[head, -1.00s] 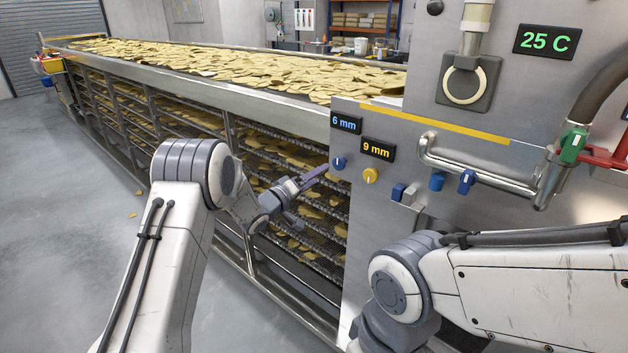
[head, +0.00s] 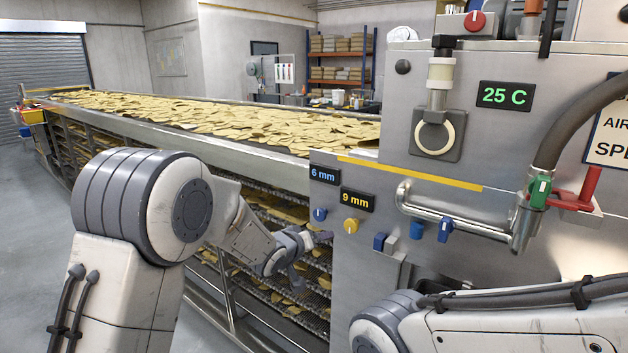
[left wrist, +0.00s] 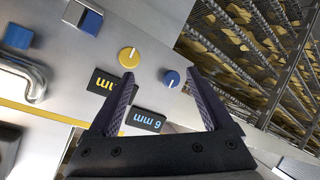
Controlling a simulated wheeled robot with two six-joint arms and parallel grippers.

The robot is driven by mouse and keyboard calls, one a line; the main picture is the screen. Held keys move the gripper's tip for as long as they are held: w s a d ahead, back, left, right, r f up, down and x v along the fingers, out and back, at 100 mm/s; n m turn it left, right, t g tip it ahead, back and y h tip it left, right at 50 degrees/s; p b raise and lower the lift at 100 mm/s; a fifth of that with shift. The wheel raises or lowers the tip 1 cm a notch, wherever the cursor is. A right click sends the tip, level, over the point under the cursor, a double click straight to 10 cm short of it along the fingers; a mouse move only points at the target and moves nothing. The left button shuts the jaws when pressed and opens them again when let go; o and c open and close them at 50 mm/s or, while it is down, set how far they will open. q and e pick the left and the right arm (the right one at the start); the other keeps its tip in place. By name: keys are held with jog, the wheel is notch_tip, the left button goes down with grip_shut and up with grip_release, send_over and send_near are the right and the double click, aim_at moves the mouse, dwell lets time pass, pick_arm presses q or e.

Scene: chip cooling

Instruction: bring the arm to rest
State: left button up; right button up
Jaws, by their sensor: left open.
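My left gripper (head: 312,254) is in front of the chip racks, just left of the grey machine panel. In the left wrist view my left gripper (left wrist: 160,88) is open and empty, with its two fingers spread. The yellow knob (left wrist: 129,58) and the blue knob (left wrist: 171,78) show beyond the fingertips, and the gap to them cannot be told. In the head view the yellow knob (head: 351,226) sits under the 9 mm display (head: 357,200), and the blue knob (head: 320,214) under the 6 mm display (head: 324,174). My right gripper is out of view; only part of that arm shows.
The long conveyor (head: 235,155) carries many chips, with stacked mesh racks below. A bent steel pipe (head: 450,225) with blue and green valves juts from the panel. A 25 C display (head: 506,96) is above it. Grey floor (head: 40,205) is clear at left.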

pick_arm(q)
jog(key=s+a+f+m+g+y, duration=0.1)
jog(key=s+m+g, duration=0.3)
jog(key=s, duration=1.7)
jog(key=s+a+f+m+g+y, duration=0.2)
jog(key=s+m+g, duration=0.3)
jog(key=s, duration=1.7)
jog(key=a+g+y, duration=0.1)
jog(key=g, duration=0.1)
jog(key=shift+s+g+y, duration=0.25)
jog(key=shift+g+y, duration=0.05)
